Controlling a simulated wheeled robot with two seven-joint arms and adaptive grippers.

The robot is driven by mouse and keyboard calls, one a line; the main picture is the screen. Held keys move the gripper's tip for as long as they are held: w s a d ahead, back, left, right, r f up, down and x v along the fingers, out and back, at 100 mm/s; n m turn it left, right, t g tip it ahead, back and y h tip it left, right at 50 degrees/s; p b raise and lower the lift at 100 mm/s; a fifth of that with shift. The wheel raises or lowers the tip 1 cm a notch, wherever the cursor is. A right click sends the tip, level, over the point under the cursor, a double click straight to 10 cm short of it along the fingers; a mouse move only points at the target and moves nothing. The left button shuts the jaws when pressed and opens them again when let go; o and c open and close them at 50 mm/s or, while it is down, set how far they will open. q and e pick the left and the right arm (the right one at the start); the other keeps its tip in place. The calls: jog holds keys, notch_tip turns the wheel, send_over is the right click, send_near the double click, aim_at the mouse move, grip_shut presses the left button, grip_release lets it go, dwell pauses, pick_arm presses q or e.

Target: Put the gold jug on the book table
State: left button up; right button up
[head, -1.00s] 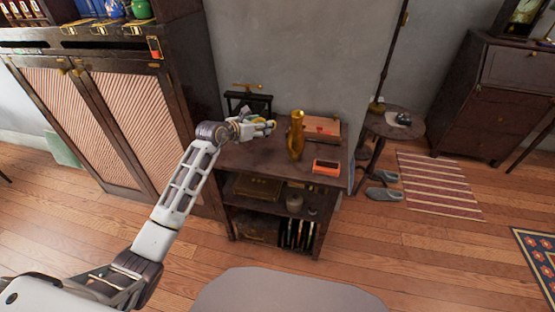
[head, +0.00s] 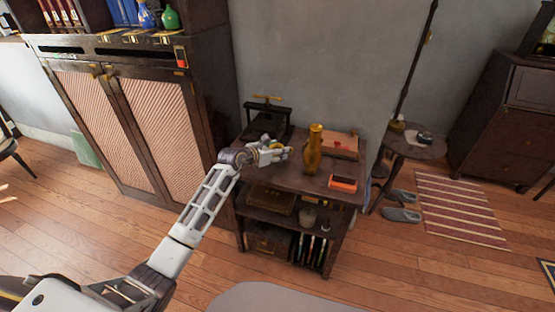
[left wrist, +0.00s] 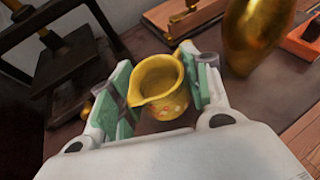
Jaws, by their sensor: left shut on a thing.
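The gold jug (left wrist: 158,88), small and yellow-gold with a spout, stands upright between the green-padded fingers of my left gripper (left wrist: 160,95) in the left wrist view. The gripper is shut on it, with one pad against the handle side. In the head view my left gripper (head: 275,152) is over the left part of the dark wooden table (head: 290,181), and the jug is mostly hidden there. A red-brown book or flat box (head: 342,146) lies at the table's back. I cannot tell whether the jug touches the tabletop. My right gripper is out of view.
A tall gold vase (head: 313,152) stands just right of my gripper. An orange box (head: 343,183) lies at the front right. A black press (head: 265,118) stands at the back left. A cabinet (head: 140,120) is left; a round table (head: 415,146) is right.

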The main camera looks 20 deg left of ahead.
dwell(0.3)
pick_arm(q)
jog(key=shift+f, duration=0.3)
jog(key=shift+f+b, duration=0.4)
jog(key=shift+f, duration=1.3)
jog(key=o, duration=0.7)
jog(key=shift+o, duration=1.7)
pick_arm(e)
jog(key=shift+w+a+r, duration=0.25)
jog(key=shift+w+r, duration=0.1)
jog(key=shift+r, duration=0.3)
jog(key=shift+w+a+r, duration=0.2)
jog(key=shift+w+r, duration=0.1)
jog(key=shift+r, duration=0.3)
